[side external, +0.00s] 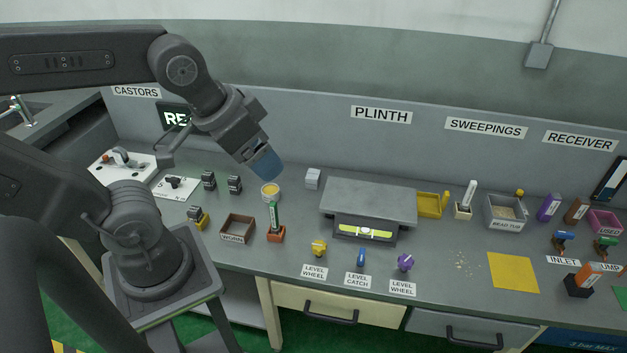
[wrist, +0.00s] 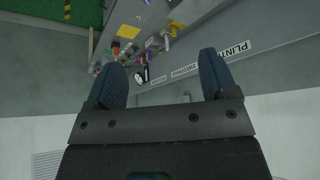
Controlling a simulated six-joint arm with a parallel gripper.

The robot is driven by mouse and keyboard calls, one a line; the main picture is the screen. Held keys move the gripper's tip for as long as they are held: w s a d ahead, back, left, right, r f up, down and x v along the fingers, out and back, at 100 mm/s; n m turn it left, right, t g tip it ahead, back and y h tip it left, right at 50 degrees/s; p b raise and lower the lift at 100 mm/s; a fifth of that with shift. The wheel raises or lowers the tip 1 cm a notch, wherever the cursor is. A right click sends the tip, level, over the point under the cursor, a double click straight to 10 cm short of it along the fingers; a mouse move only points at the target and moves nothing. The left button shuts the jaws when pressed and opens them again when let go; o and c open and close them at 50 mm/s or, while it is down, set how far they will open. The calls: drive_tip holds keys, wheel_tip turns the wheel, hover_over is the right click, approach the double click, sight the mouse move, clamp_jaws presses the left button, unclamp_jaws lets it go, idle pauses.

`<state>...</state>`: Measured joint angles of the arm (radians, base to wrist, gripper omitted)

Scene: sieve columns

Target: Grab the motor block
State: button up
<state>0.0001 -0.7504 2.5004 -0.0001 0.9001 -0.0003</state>
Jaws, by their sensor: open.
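I cannot tell for certain which object is the motor block. Candidates in the side external view are two small dark ribbed blocks (side external: 208,180) (side external: 234,185), a black and yellow piece (side external: 198,218) in front of them, and a light grey block (side external: 312,179) behind the bench middle. My gripper (side external: 265,163) is above the bench, left of the grey block and up and right of the dark blocks, touching none of them. In the wrist view my gripper (wrist: 162,80) has its two blue fingers wide apart with nothing between them.
A grey plinth (side external: 368,195) with a level stands mid-bench. A yellow-topped white cup (side external: 270,190) and a green tube in an orange stand (side external: 275,235) are below my gripper. A WORN bin (side external: 238,228) is left. Bins and bottles crowd the right; a yellow mat (side external: 513,273) lies bare.

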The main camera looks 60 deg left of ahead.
idle(0.6)
drive_tip(key=w+a+n+y, duration=0.1)
drive_tip(key=w+a+n, duration=0.35)
drive_tip(key=w, duration=0.75)
drive_tip(key=n+g+y, duration=0.2)
drive_tip(key=n, duration=0.3)
hover_over(313, 175)
drive_tip(key=s+d, duration=0.2)
drive_tip(key=s, duration=0.1)
wheel_tip(313, 175, down, 31)
drive_tip(key=shift+m, duration=0.25)
drive_tip(key=x, duration=0.8)
drive_tip(key=shift+s+f, duration=0.2)
drive_tip(key=shift+s, duration=0.05)
drive_tip(key=x, duration=0.3)
drive_tip(key=d+x, duration=0.1)
drive_tip(key=shift+a+f, duration=0.1)
drive_tip(key=shift+f, duration=0.4)
drive_tip(key=shift+w+a+f, duration=0.15)
drive_tip(key=shift+a+f, duration=0.05)
drive_tip(key=shift+f, duration=0.35)
